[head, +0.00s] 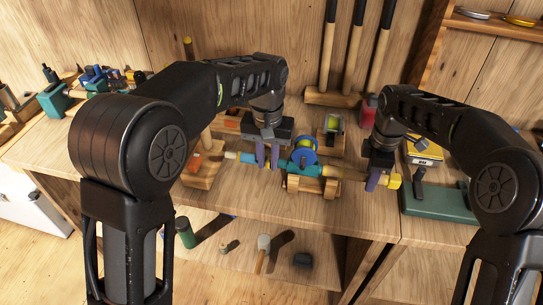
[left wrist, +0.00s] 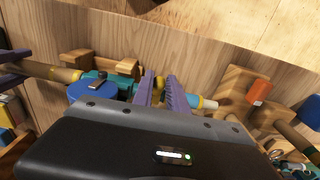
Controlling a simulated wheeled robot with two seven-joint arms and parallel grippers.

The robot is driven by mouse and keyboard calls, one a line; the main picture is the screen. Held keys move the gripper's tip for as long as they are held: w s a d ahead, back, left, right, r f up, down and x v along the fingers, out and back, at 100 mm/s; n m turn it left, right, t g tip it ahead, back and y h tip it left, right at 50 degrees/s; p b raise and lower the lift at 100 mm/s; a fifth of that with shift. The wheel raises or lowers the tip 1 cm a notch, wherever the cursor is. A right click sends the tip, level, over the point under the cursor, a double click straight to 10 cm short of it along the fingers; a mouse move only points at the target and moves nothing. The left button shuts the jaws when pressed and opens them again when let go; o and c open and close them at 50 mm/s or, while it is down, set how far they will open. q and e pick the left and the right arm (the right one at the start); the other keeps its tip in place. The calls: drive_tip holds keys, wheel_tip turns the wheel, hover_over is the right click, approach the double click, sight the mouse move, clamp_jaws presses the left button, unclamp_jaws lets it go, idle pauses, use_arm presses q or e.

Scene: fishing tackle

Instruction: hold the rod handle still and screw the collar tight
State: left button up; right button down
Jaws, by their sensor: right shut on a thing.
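The rod lies across the bench, with a tan rod handle (head: 346,175) ending in a yellow butt (head: 394,181) at the right. A blue reel (head: 304,151) sits on its teal section. My right gripper (head: 374,182) is shut on the handle near the butt. My left gripper (head: 267,160) is over the rod left of the reel, its purple fingers apart. In the left wrist view, a small brass-yellow piece, perhaps the collar (left wrist: 158,84), shows between those fingers. The teal-blue rod section (left wrist: 194,101) continues beyond them; contact is hard to tell.
A wooden cradle (head: 313,187) stands under the rod by the reel, and a wooden block (head: 201,172) stands at its left end. A green box (head: 437,200) is right of the butt. Mallet-like tools (head: 328,95) stand against the back wall.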

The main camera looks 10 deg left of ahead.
use_arm(q)
clamp_jaws()
drive_tip(key=shift+w, duration=0.1)
drive_tip(key=shift+w+r, duration=0.5)
drive_tip(key=shift+w, duration=0.25)
drive_tip(key=shift+w+r, duration=0.45)
drive_tip(key=shift+w, duration=0.45)
